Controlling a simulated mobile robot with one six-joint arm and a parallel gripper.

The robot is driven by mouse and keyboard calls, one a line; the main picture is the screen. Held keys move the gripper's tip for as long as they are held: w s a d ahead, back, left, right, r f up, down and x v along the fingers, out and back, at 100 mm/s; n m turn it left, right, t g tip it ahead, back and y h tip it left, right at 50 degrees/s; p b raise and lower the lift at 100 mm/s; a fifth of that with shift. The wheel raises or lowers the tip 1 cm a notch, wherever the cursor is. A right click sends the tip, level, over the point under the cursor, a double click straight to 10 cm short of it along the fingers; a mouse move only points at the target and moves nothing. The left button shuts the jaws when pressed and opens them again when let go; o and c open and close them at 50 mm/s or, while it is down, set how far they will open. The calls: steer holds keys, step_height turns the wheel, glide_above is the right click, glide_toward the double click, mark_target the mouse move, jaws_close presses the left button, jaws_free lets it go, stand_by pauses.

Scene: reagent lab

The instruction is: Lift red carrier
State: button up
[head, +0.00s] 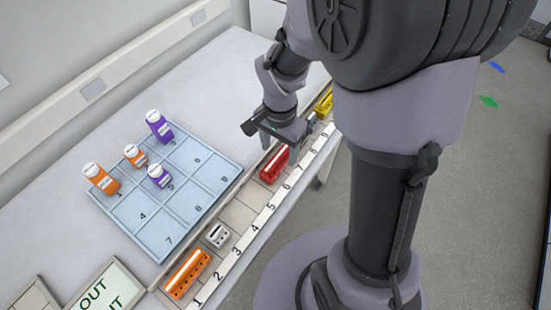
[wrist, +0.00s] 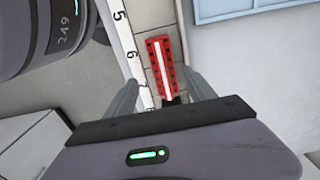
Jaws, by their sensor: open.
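The red carrier (head: 274,165) is a small red block with a white stripe along its top. It sits in the numbered row, near the numbers 6 and 7. In the wrist view the red carrier (wrist: 154,53) lies ahead of my gripper (wrist: 161,80), between the lines of its two fingers. My gripper is open and empty, with one finger on each side of the carrier's near end. In the head view my gripper (head: 294,145) is at the carrier's far right end, partly hidden by my arm. I cannot tell whether the fingers touch the carrier.
A yellow carrier (head: 325,102) stands farther along the row, partly hidden by my arm. A white-grey carrier (head: 218,235) and an orange carrier (head: 187,273) stand at the near end. A light blue gridded tray (head: 150,238) with several bottles lies to the left.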

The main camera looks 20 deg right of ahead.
mark_target(277, 156)
steer(key=f, duration=0.1)
steer(key=f+b, duration=0.1)
steer(key=f, duration=0.1)
steer(key=f+b, duration=0.1)
steer(key=f, duration=0.1)
steer(key=shift+w+a, duration=0.15)
steer(key=shift+w, duration=0.15)
steer(key=shift+r, duration=0.2)
jaws_close()
